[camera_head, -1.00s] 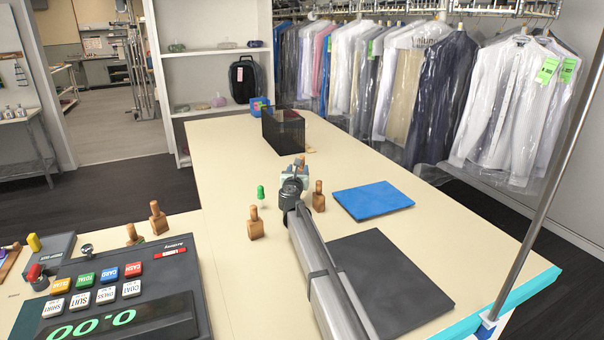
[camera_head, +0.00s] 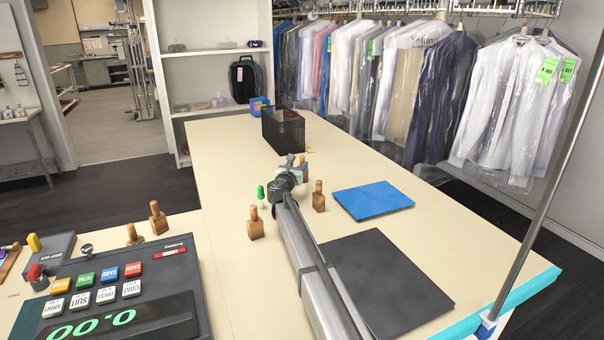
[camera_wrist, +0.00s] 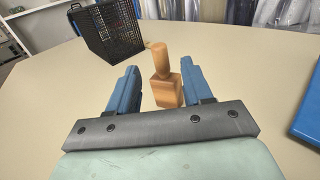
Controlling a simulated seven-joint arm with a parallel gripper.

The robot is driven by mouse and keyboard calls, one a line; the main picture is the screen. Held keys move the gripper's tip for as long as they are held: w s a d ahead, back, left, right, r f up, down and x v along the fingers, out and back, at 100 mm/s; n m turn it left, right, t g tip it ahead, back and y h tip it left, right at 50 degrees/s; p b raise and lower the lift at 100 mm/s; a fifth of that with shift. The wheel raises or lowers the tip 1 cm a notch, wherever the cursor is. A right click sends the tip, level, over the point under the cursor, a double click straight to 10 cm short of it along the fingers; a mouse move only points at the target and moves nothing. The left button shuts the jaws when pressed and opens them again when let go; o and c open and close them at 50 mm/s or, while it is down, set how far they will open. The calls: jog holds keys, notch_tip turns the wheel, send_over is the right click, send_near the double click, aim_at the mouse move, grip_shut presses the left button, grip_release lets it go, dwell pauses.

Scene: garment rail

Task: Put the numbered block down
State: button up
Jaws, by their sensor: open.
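In the wrist view a wooden block (camera_wrist: 165,90) with a rounded handle stands upright on the tabletop, between or just beyond the fingertips of my gripper (camera_wrist: 150,82) and closer to the right finger. The jaws are apart and a gap shows on the left side. No number is visible on this block. In the head view my gripper (camera_head: 300,172) is low over the middle of the counter, its fingers mostly hidden by my wrist. Similar wooden blocks stand at its left (camera_head: 256,224) and right (camera_head: 318,197).
A black mesh basket (camera_head: 284,130) stands beyond my gripper. A blue mat (camera_head: 373,201) and a dark mat (camera_head: 385,280) lie to the right. A small green-topped piece (camera_head: 261,194) stands to the left. A till (camera_head: 115,290) fills the front left. The counter's far right is clear.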

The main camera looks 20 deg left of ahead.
aim_at(301, 160)
jog(key=w, duration=0.6)
jog(key=shift+w+a, duration=0.1)
jog(key=shift+a, duration=0.15)
grip_shut()
